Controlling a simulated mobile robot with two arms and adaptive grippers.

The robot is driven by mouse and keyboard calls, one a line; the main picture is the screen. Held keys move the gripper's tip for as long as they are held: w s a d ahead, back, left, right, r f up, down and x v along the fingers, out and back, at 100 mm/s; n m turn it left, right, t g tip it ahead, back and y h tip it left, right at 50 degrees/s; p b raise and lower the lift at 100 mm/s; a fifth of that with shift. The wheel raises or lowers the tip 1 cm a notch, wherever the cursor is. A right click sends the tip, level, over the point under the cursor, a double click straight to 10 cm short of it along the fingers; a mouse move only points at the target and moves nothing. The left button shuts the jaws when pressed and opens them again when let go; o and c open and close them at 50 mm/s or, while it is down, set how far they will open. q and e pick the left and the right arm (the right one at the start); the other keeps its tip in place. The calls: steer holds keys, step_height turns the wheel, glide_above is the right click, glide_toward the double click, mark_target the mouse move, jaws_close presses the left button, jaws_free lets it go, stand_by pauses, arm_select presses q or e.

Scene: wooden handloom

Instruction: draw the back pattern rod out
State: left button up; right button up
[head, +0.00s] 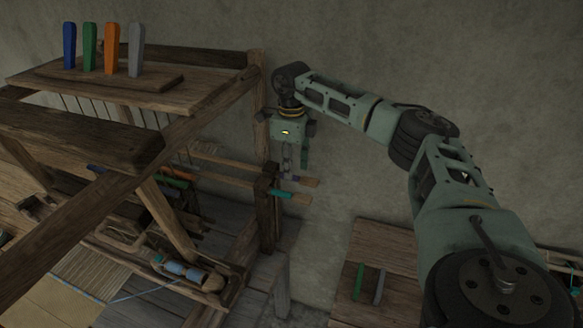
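Two pattern rods stick out to the right of the loom's right post. The back rod (309,182) has a pale wooden end and a purple band beside the post. The front rod (300,197) is nearer and lower, with a teal band and a wooden end. My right gripper (295,166) points down over the back rod's end. Its two fingers stand apart with a gap between them, their tips close to the rod. I cannot tell whether they touch it. My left gripper is not in view.
The wooden loom frame (225,100) fills the left, with blue, green, orange and grey pegs (110,48) on its top board. A low wooden bench (393,250) at the right holds a green and a grey peg. The wall stands close behind. Free space lies right of the rod ends.

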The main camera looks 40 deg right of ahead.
steer(key=shift+w+d+f, duration=0.1)
steer(key=shift+w+f, duration=0.05)
steer(key=shift+f, duration=1.2)
jaws_close()
